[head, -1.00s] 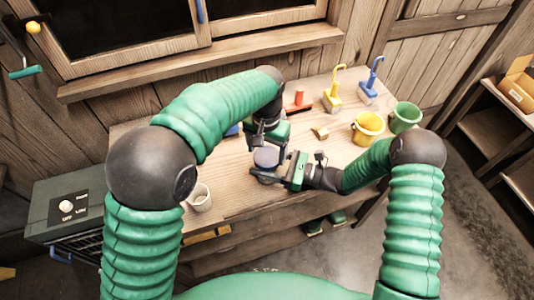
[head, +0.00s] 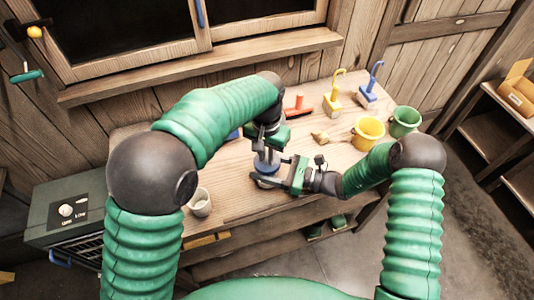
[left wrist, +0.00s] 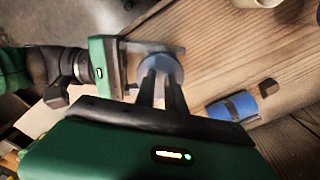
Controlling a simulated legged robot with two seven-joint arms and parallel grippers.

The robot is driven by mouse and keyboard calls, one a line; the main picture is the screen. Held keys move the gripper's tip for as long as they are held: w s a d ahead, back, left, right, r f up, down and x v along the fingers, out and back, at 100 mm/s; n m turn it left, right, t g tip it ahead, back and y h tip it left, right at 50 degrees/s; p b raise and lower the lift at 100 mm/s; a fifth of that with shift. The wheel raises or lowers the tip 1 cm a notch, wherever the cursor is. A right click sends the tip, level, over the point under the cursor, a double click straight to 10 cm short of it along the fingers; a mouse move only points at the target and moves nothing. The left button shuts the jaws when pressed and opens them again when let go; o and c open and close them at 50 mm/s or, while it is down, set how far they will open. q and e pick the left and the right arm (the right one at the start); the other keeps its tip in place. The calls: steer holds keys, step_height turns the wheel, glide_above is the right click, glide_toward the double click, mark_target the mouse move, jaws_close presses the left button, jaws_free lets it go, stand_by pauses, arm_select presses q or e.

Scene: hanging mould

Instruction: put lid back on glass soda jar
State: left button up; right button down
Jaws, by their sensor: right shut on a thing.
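The glass soda jar (head: 267,168) stands near the table's front edge, bluish and partly hidden by both grippers. My right gripper (head: 268,181) is shut on the jar low on its body, from the right; it also shows in the left wrist view (left wrist: 152,68). My left gripper (head: 266,152) points down directly above the jar. In the left wrist view its two fingers (left wrist: 161,75) are a little apart, their tips over a blue round disc (left wrist: 162,62). I cannot tell whether this disc is the lid or part of the jar.
A white cup (head: 200,202) stands left of the jar. A yellow pot (head: 368,132), a green pot (head: 404,121) and several hooked tools stand at the back right. A blue cylinder (left wrist: 232,107) lies close by in the left wrist view.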

arm_select(q)
steer(key=shift+f, duration=0.3)
steer(key=shift+r, duration=2.05)
arm_select(e)
steer(key=shift+c, duration=1.5)
jaws_free()
